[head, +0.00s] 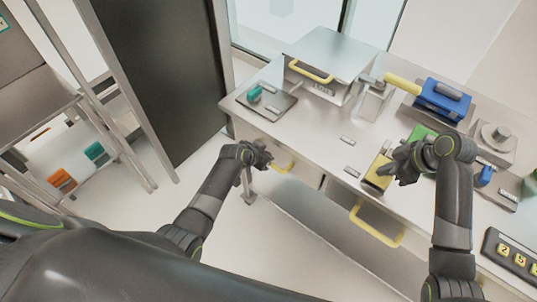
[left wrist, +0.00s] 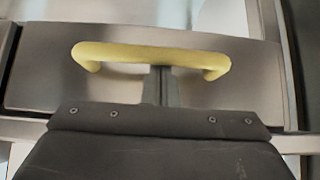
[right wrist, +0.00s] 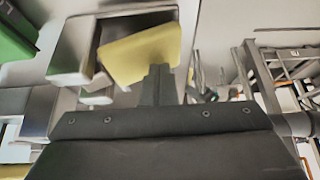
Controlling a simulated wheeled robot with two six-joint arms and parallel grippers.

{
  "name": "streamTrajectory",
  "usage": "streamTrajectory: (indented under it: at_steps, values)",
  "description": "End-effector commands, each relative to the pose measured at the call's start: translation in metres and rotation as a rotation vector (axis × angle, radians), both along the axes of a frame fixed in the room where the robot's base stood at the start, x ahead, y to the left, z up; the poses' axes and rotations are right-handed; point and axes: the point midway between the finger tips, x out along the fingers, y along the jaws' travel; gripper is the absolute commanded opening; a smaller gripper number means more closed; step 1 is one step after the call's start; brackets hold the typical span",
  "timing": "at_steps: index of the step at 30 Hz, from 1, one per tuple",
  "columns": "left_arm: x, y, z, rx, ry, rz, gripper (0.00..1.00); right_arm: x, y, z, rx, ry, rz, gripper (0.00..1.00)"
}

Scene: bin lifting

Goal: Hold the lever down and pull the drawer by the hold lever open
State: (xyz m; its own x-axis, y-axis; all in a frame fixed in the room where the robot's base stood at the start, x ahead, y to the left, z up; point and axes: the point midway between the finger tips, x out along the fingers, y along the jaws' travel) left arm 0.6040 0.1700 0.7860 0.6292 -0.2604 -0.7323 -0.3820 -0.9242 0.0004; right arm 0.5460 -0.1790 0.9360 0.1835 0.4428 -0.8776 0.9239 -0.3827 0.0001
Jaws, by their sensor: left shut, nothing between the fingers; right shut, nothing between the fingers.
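The yellow hold lever (head: 377,172) is a paddle at the counter's front edge; it also shows in the right wrist view (right wrist: 140,54). My right gripper (head: 390,171) is shut and empty right at the lever, its fingertips (right wrist: 157,82) overlapping its lower edge; contact is unclear. One front drawer has a yellow handle (head: 283,168), mostly beside my left gripper (head: 267,158). A second yellow handle (head: 376,226) is on the front below the lever. In the left wrist view a yellow bar handle (left wrist: 150,51) crosses a grey drawer front (left wrist: 40,70). My left fingertips (left wrist: 160,86) are shut and empty just below the bar.
The counter (head: 325,140) carries a metal box (head: 328,66) with a yellow handle, a teal-knobbed plate (head: 268,100), a blue block (head: 444,97) and a green block (head: 422,134). A dark numbered panel (head: 512,256) is at the right. Floor before the counter is clear.

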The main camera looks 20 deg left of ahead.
Motion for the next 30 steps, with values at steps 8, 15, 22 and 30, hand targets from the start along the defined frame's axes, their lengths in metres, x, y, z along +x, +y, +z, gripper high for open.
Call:
streamTrajectory:
  at_steps: [8, 15, 22, 30]
  values:
    - [0.003, -0.001, -0.003, 0.000, -0.001, 0.000, 0.00, 0.000, 0.000, -0.001, -0.001, 0.001, -0.001, 0.00]
    - [0.001, 0.000, -0.003, 0.000, -0.001, 0.001, 0.00, 0.000, 0.000, -0.001, -0.001, 0.001, -0.001, 0.00]
    - [-0.027, 0.012, -0.005, 0.002, 0.002, 0.001, 0.00, 0.000, 0.000, -0.001, -0.002, 0.001, -0.001, 0.00]
    - [-0.053, 0.023, -0.004, 0.001, 0.003, 0.000, 0.00, 0.000, -0.001, -0.001, -0.002, 0.001, -0.001, 0.00]
